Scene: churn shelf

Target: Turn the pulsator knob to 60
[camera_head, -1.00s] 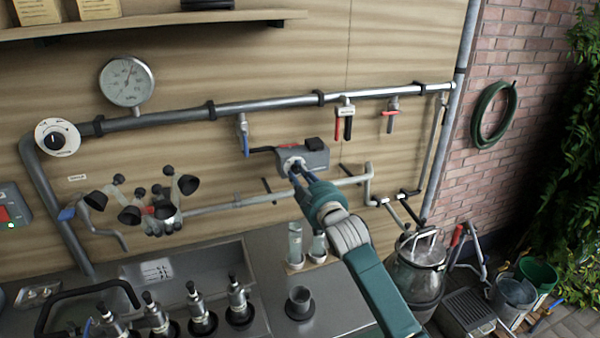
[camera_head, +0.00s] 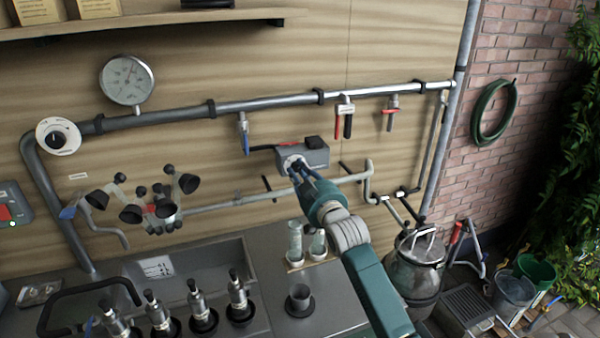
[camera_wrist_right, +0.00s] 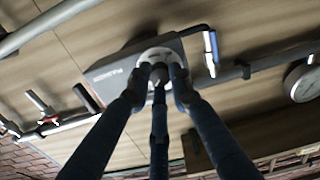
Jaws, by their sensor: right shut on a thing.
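The pulsator (camera_head: 317,154) is a grey box on the wooden wall below the long pipe. It also shows in the wrist view (camera_wrist_right: 112,70), with lettering on its front edge. Its knob sits on a round white dial (camera_wrist_right: 166,52), which also shows at the box's left end in the head view (camera_head: 286,161). My right gripper (camera_head: 295,168) reaches up from the lower right. In the wrist view its dark fingers (camera_wrist_right: 158,74) are closed around the knob. The fingers hide most of the knob and the scale, so I cannot read the setting. My left gripper is not in view.
A blue-handled valve (camera_head: 244,136) hangs left of the pulsator, red-handled valves (camera_head: 390,112) to its right. A white pipe (camera_head: 235,201) runs just below. Glass tubes (camera_head: 295,240) stand on the counter under my arm. A metal churn (camera_head: 416,272) stands to the right.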

